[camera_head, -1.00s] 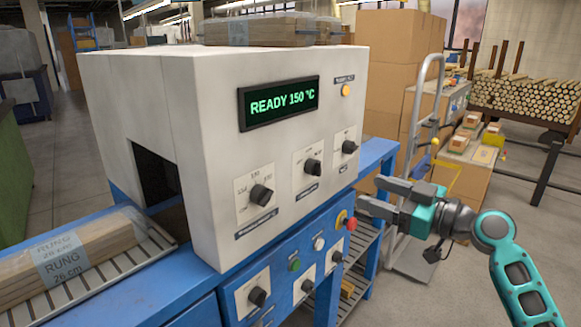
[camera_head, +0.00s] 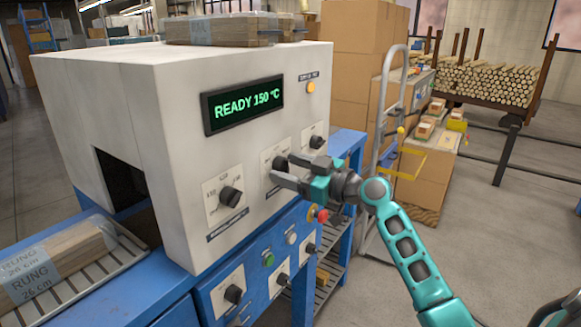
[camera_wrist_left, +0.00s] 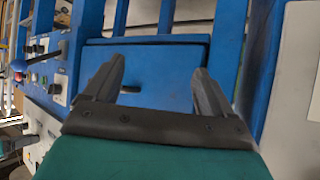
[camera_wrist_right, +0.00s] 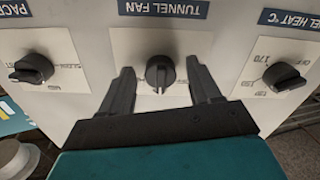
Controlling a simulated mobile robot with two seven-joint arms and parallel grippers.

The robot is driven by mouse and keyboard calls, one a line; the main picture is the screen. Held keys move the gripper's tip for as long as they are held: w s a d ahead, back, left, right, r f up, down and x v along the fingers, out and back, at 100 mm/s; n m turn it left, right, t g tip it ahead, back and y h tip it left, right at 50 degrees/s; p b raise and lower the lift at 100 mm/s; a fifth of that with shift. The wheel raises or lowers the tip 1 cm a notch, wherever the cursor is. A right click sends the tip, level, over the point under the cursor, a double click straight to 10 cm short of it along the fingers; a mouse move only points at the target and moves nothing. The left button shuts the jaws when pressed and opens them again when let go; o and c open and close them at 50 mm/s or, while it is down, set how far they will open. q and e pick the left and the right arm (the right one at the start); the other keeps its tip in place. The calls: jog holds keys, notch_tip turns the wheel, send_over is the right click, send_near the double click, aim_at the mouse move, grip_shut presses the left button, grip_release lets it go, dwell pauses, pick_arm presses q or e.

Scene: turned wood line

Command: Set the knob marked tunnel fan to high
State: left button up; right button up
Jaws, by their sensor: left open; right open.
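The tunnel fan knob (camera_wrist_right: 160,72) is black, on a pale scale plate under a dark label reading TUNNEL FAN in the right wrist view. A pale line on it points down in that view; its scale marks are not readable. In the head view it appears to be the middle knob (camera_head: 280,161) of the white machine's upper row. My right gripper (camera_wrist_right: 160,67) is open, with one finger on each side of the knob; contact cannot be told. My left gripper (camera_wrist_left: 159,65) is open and empty before a blue panel, outside the head view.
The tunnel heat knob (camera_wrist_right: 283,76) and another knob (camera_wrist_right: 33,69) flank the fan knob. Below them are a red button (camera_head: 320,215), a green button (camera_head: 268,259) and more knobs. A hand truck (camera_head: 388,110) and cartons (camera_head: 358,45) stand to the right.

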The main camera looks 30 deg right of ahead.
jog(key=c, duration=1)
pick_arm(q)
jog(key=shift+d+r, duration=0.1)
jog(key=shift+r, duration=0.05)
pick_arm(e)
jog(key=shift+c, duration=0.2)
